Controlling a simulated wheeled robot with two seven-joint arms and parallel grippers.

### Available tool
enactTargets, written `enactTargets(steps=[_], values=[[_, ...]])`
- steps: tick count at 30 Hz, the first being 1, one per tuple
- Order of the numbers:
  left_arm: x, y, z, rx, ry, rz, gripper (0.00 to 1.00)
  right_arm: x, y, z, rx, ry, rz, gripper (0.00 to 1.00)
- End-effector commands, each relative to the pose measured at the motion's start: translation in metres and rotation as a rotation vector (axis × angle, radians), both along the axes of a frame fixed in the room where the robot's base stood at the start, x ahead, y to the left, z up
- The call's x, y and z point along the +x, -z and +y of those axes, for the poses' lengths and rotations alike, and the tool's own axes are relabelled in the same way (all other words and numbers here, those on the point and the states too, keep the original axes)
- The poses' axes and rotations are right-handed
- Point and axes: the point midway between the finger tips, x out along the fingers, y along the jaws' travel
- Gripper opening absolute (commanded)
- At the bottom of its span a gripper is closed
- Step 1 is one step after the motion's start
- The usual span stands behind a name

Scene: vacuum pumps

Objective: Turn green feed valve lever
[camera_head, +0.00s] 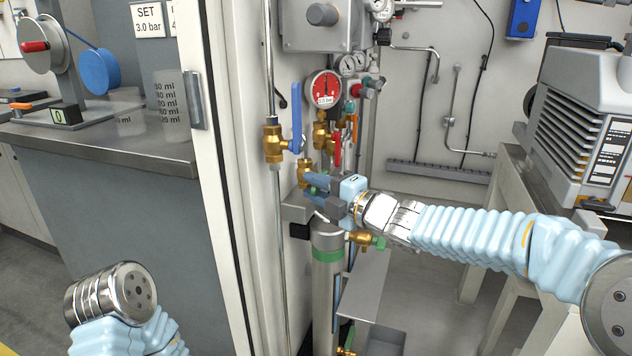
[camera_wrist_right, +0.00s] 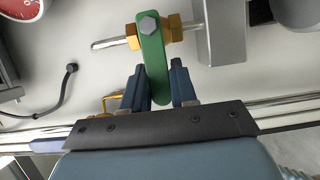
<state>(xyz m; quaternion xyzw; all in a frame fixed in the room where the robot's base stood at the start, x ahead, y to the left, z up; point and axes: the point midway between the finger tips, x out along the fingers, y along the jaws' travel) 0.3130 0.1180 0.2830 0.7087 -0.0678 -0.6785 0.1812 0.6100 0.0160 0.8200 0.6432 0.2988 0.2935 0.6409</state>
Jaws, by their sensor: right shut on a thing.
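In the right wrist view, the green feed valve lever (camera_wrist_right: 152,50) hangs down from a bolt on a brass valve body (camera_wrist_right: 177,29). My right gripper (camera_wrist_right: 159,86) has its two dark blue fingers on either side of the lever's lower end, shut on it. In the head view, my right gripper (camera_head: 313,184) reaches in from the right to the pipework, above the grey cylinder. There the green lever is hidden by the gripper and I cannot make it out.
A brass valve with a blue lever (camera_head: 297,118) stands just above left of the right gripper. A red gauge (camera_head: 323,87) and a red lever (camera_head: 338,150) are close above. A grey cylinder (camera_head: 327,275) stands below. A pump (camera_head: 585,130) sits on the right bench.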

Motion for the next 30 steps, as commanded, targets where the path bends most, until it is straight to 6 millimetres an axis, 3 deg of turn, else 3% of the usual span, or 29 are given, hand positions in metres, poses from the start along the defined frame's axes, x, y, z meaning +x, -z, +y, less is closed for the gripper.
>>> enactTargets(steps=[11,12,13,23,30], values=[[0.000,-0.001,-0.001,-0.001,0.001,0.000,0.43,0.000,0.000,-0.001,0.007,0.002,0.010,0.00],[0.000,-0.001,-0.001,-0.001,0.001,0.000,0.43,0.000,0.000,-0.001,0.007,0.002,0.010,0.29],[0.000,-0.001,-0.001,-0.001,0.001,0.000,0.43,0.000,0.000,-0.001,0.007,0.002,0.010,0.33],[0.000,-0.001,0.000,-0.001,0.001,-0.001,0.43,-0.001,-0.001,-0.003,0.006,0.002,0.007,0.33],[0.000,0.003,0.001,0.001,-0.002,-0.001,0.43,-0.027,-0.001,-0.035,0.006,0.006,0.005,0.33]])
